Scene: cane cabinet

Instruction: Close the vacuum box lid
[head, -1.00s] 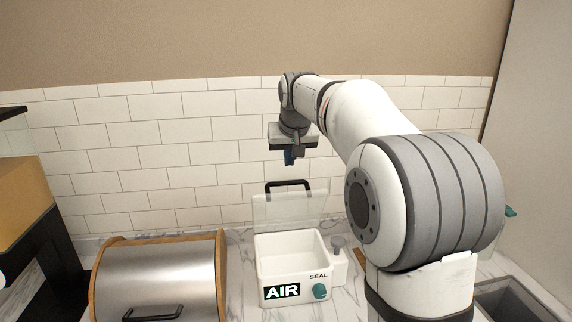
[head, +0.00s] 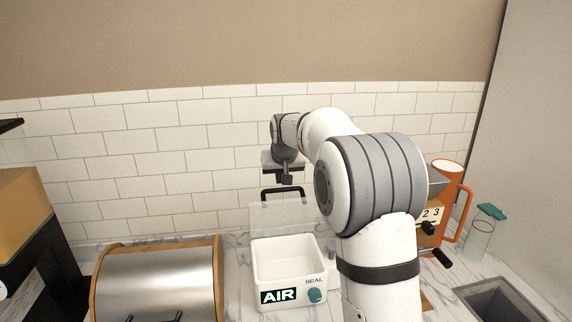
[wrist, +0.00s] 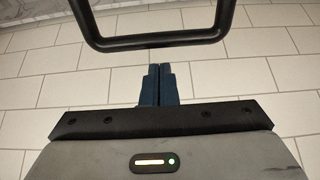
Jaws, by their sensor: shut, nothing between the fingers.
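The vacuum box (head: 290,262) is a white open-topped box with an "AIR" label and a teal knob marked "SEAL". It stands on the marble counter. Its clear lid (head: 280,215) stands raised at the back of the box, with a black handle (head: 283,194) along its top edge. The handle also shows large at the top of the wrist view (wrist: 150,42). My gripper (head: 280,181) is just above and behind the handle in the head view. In the wrist view its dark blue fingers (wrist: 158,72) are together and empty, apart from the handle in the picture. Actual contact is not visible.
A steel and wood bread box (head: 160,278) stands left of the vacuum box. An orange jug (head: 449,190), a glass container with a teal lid (head: 482,235) and a sink (head: 500,298) are to the right. White tiled wall (head: 130,165) rises behind.

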